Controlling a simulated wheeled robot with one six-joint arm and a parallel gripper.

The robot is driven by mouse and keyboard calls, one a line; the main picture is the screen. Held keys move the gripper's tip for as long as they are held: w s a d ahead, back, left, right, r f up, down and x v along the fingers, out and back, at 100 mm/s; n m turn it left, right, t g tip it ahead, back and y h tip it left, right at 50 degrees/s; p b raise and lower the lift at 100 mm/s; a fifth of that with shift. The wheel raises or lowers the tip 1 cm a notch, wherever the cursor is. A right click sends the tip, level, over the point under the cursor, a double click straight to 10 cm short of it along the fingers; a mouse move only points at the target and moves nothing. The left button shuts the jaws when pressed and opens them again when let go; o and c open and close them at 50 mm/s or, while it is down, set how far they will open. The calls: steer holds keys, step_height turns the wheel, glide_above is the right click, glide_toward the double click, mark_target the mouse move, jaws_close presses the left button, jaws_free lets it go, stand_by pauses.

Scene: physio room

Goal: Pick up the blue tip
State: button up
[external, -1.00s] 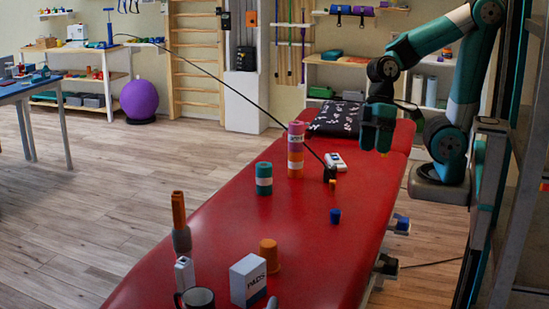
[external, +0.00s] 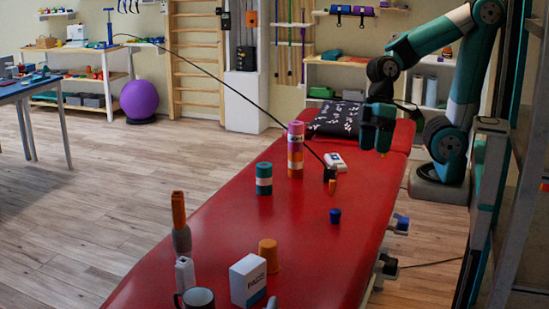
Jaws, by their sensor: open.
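The blue tip (external: 335,216) is a small dark blue piece standing on the red treatment table (external: 225,235), right of the table's middle. My gripper (external: 383,150) hangs above the table's far right part, behind and to the right of the blue tip. It points down, is open and holds nothing that I can see. It is clearly apart from the blue tip. Nothing hides the blue tip.
Behind the blue tip stand an orange piece with a black top (external: 331,183), a pink and orange roll (external: 295,150), a teal roll (external: 264,179) and a white device (external: 335,161). Nearer are an orange cup (external: 269,255), a white box (external: 248,280) and a mug (external: 197,299). A thin black cord crosses above.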

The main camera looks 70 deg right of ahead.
steer(key=shift+c, duration=0.9)
steer(key=n+h+b, duration=0.2)
steer(key=n+b, duration=0.7)
steer(key=n, duration=0.1)
glide_toward(336, 210)
steer(key=f, duration=0.2)
steer(key=a+f+b, duration=0.1)
steer(key=f, duration=0.2)
steer(key=shift+a+b, duration=0.15)
steer(key=shift+b, duration=0.15)
steer(key=shift+a+f, duration=0.15)
steer(key=shift+f, duration=1.35)
steer(key=shift+a+f, duration=0.15)
steer(key=shift+f, duration=1.35)
steer(key=c, duration=1)
